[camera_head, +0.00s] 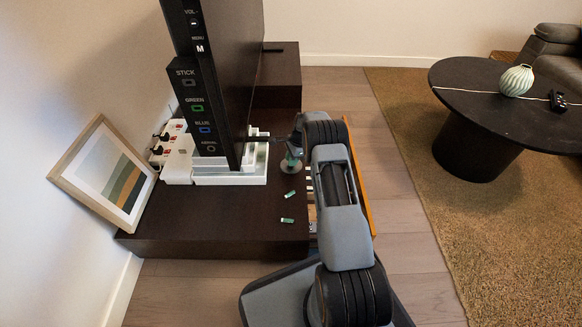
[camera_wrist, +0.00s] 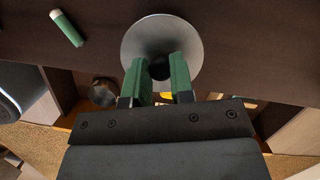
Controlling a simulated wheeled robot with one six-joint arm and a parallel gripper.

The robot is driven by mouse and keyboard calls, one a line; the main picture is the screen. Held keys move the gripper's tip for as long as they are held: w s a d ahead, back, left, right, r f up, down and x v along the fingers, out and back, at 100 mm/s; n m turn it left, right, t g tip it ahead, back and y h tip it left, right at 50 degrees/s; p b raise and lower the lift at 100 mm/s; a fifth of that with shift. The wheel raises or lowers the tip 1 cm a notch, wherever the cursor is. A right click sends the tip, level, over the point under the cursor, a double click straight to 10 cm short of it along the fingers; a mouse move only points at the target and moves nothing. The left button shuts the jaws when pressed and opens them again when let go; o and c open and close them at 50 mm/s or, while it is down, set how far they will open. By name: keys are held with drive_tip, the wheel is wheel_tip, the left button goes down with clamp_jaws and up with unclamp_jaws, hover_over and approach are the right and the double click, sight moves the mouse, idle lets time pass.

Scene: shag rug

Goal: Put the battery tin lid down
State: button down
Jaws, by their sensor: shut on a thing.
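The battery tin lid appears as a round grey disc (camera_wrist: 160,25) with a dark middle in the wrist view. My gripper (camera_wrist: 160,68) has green fingers, shut on the lid at its near side. In the head view the lid (camera_head: 291,168) shows small, at the right edge of the dark low cabinet (camera_head: 215,235), and my gripper (camera_head: 294,150) is partly hidden by my arm. I cannot tell whether the lid touches the cabinet top. Two small green-and-white batteries (camera_head: 290,195) (camera_head: 287,220) lie on the cabinet; one shows in the wrist view (camera_wrist: 66,28).
A power strip (camera_head: 168,145) and a leaning framed picture (camera_head: 105,173) are at left. A round black table (camera_head: 480,90) with a vase (camera_head: 516,80) stands on the rug at right. The cabinet's front left top is clear.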

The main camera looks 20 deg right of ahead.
drive_tip(key=shift+w+f+b, duration=0.2)
drive_tip(key=shift+f+b, duration=0.15)
drive_tip(key=shift+f, duration=0.25)
drive_tip(key=shift+f+b, duration=0.45)
drive_tip(key=shift+f, duration=0.7)
drive_tip(key=shift+f, duration=0.15)
drive_tip(key=c, duration=1)
unclamp_jaws()
